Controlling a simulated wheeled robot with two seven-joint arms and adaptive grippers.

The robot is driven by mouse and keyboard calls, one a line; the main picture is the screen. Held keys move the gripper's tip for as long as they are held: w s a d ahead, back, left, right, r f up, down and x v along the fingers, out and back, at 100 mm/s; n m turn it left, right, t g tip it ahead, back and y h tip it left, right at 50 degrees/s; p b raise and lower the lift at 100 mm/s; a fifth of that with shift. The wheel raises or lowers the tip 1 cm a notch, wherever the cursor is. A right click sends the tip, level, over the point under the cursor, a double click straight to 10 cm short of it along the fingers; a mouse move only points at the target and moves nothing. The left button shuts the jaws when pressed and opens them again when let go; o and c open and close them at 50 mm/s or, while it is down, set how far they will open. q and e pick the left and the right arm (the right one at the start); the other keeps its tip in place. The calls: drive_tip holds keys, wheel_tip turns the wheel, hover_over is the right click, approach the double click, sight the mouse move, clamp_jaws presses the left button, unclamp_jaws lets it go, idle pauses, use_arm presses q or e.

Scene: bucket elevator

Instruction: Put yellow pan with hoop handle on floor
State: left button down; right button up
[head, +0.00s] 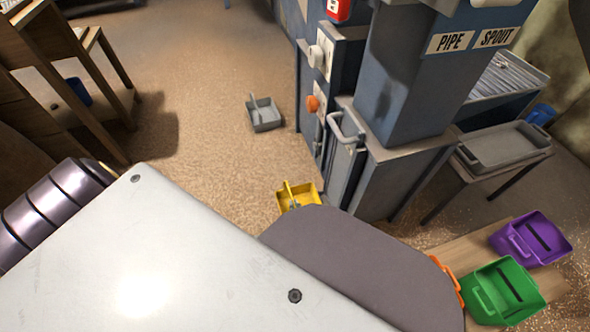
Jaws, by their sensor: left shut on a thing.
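The yellow pan with hoop handle (309,190) shows just beyond the large white and grey part of my own body, beside the foot of the blue machine. Its hoop stands up on its left side, and its near part is hidden. Only a small bit of my left gripper (294,203) shows at the pan, by the hoop; it is shut on the pan. The brown speckled floor (205,95) shows around the pan; I cannot tell whether the pan touches it. My right gripper is not in view.
A grey pan (264,116) lies on the floor farther off. The blue machine (410,75) stands right of the yellow pan. Purple (555,235) and green (520,300) pans and a partly hidden orange one (450,280) are at lower right. Wooden furniture (55,75) stands at left.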

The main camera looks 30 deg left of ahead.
use_arm(q)
drive_tip(key=shift+f+b, duration=0.5)
drive_tip(key=shift+f, duration=0.65)
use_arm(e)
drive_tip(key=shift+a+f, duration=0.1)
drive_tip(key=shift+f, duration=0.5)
use_arm(q)
drive_tip(key=shift+f, duration=0.1)
drive_tip(key=shift+f+b, duration=0.85)
drive_tip(key=shift+f, duration=0.35)
drive_tip(key=shift+f+b, duration=0.3)
drive_tip(key=shift+f, duration=0.3)
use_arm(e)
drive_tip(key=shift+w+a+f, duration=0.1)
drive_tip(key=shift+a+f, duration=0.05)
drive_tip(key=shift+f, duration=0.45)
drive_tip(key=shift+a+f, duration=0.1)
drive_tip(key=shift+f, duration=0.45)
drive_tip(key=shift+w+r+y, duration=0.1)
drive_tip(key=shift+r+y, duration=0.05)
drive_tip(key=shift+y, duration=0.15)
use_arm(q)
drive_tip(key=c, duration=2)
unclamp_jaws()
drive_tip(key=shift+f, duration=0.1)
drive_tip(key=o, duration=0.4)
drive_tip(key=shift+o, duration=0.2)
